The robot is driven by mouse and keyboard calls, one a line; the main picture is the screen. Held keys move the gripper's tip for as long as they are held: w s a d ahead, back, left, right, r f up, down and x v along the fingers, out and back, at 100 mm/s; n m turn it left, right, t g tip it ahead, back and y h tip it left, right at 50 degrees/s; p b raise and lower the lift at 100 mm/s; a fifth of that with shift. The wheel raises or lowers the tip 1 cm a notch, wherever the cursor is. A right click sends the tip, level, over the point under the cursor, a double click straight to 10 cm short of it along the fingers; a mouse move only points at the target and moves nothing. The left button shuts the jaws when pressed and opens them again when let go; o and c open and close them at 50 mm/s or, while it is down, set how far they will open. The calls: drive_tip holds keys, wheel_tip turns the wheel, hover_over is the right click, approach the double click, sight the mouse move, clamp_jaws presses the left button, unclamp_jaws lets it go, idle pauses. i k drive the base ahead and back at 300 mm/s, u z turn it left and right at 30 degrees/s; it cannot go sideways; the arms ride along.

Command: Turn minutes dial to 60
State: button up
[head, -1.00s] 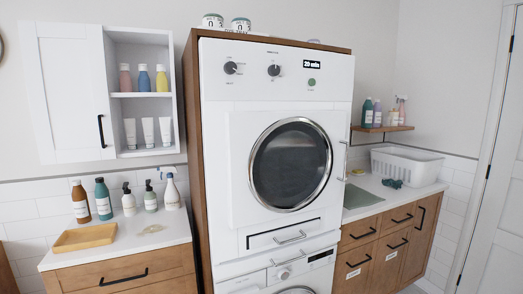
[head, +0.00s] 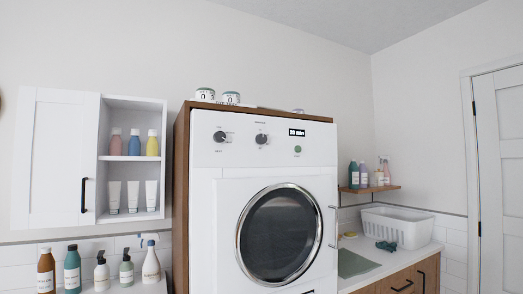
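The white dryer (head: 205,240) stands in a wooden housing at the middle of the head view. Its top panel carries two dark dials, a left dial (head: 220,137) and a right dial (head: 262,138). Their labels are too small to read, so I cannot tell which is the minutes dial. A small black display (head: 297,133) to their right appears to read "20 min". A green round button (head: 298,149) sits below the display. The dryer's round glass door (head: 280,234) is shut. My gripper is not in view.
A white wall cabinet with open shelves (head: 164,158) hangs left of the dryer. Several bottles stand below it. A white basket (head: 398,227) sits on the counter at the right, under a small shelf (head: 369,189). A white door (head: 500,170) is at far right.

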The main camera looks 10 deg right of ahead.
sight(260, 138)
drive_tip(key=k, duration=0.55)
drive_tip(key=u, duration=0.85)
drive_tip(key=i, duration=1.35)
drive_tip(key=z, duration=0.55)
